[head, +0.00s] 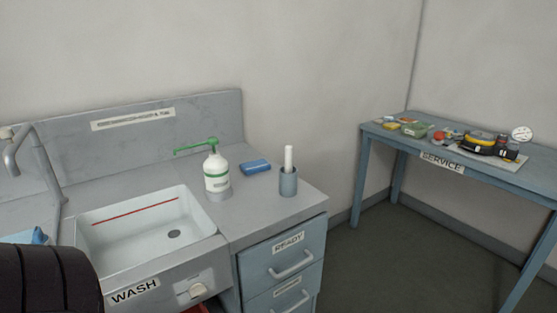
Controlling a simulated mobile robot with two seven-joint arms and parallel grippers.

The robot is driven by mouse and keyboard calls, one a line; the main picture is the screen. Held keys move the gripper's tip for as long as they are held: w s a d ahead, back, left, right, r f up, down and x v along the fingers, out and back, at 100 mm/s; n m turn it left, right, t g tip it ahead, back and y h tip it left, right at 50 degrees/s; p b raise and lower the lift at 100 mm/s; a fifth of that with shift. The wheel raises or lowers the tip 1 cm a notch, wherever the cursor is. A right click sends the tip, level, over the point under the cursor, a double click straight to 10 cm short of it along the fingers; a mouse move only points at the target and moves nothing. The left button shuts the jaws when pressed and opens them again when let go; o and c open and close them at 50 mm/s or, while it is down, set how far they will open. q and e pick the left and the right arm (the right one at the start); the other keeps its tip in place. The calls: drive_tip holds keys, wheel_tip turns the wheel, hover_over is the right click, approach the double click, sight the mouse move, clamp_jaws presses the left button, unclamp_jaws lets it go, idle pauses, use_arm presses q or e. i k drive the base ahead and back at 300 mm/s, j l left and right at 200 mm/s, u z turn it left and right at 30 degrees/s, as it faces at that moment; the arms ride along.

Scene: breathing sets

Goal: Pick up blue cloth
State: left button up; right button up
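A crumpled bright blue item (38,236) that looks like cloth lies at the left edge of the head view, on the counter left of the wash basin. A dark ribbed shape in the lower left corner hides part of it. A flat, folded-looking blue piece (255,167) lies on the counter right of the spray bottle; I cannot tell whether it is cloth or a sponge. Neither of my grippers is in view.
The white wash basin (150,250) has a red line inside and a grey tap (20,150) at its left. A green-topped bottle (216,170) and a blue-grey cup (288,182) with a white roll stand on the counter. A service table (390,140) with several items stands right; floor between is clear.

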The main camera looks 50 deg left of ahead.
sight(253, 167)
drive_tip(key=i, duration=2.7)
drive_tip(key=i+u, duration=0.15)
drive_tip(key=u, duration=0.2)
drive_tip(key=i+u, duration=0.1)
drive_tip(key=u, duration=0.3)
drive_tip(key=i+l+u, duration=0.15)
drive_tip(key=u, duration=1.65)
